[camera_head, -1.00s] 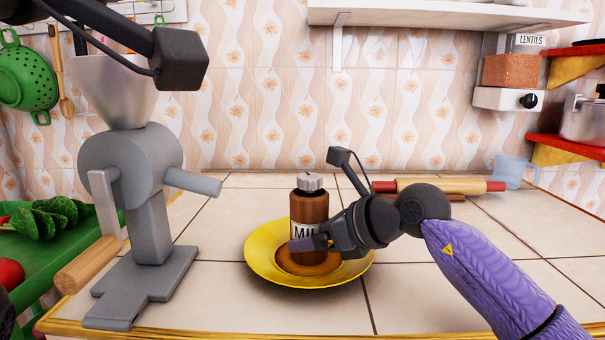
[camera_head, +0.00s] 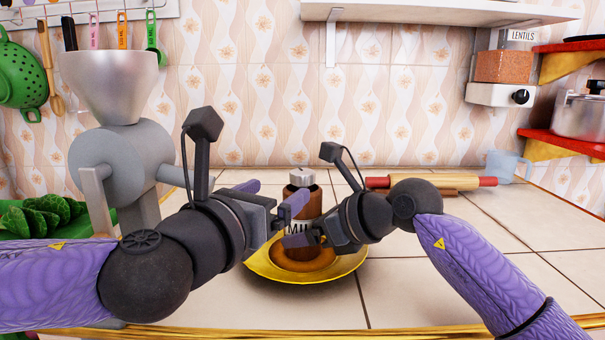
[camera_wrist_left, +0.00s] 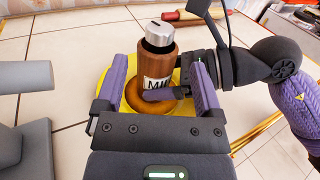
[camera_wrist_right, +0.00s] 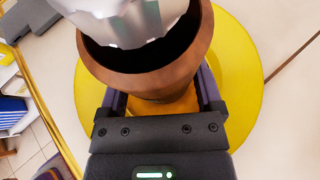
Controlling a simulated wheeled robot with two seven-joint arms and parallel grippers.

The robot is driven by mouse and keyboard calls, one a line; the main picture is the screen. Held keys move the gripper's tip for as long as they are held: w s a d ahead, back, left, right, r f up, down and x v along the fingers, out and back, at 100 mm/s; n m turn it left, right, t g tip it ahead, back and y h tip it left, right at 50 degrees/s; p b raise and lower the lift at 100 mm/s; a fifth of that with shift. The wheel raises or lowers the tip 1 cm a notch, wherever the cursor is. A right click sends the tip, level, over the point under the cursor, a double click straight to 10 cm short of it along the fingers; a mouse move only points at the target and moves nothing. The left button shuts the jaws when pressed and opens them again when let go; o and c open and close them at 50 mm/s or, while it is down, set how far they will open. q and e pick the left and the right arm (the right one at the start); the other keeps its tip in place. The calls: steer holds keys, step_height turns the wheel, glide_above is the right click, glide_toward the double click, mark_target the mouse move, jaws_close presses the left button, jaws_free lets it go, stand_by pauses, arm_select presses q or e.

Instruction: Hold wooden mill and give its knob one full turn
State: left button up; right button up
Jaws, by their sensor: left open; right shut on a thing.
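The wooden mill (camera_head: 309,205) is a brown cylinder with a "MILL"-like label, part hidden by my grippers. It stands upright at the yellow plate (camera_head: 337,270), over a brown ring-shaped base. Its silver knob (camera_head: 302,177) is on top and also shows in the left wrist view (camera_wrist_left: 159,34). My right gripper (camera_head: 306,240) is shut on the mill's lower body, from the right. My left gripper (camera_head: 278,198) is open on the mill's left, its fingers at about upper-body height. In the left wrist view the mill (camera_wrist_left: 155,68) stands beyond and between the open fingers, which do not appear to touch it.
A grey grinder with a metal funnel (camera_head: 110,85) stands at the left, close behind my left arm. A rolling pin (camera_head: 430,183) lies behind my right gripper, and a clear blue cup (camera_head: 507,167) stands at the back right. The right front tiles (camera_head: 440,290) are clear.

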mark_target(294, 177)
arm_select(q)
steer(key=x, duration=0.8)
steer(key=shift+w+d, duration=0.15)
jaws_close()
steer(key=m+g+h, duration=0.2)
steer(key=m+h, duration=0.1)
steer(key=h, duration=0.1)
steer(key=shift+g, duration=0.3)
jaws_free()
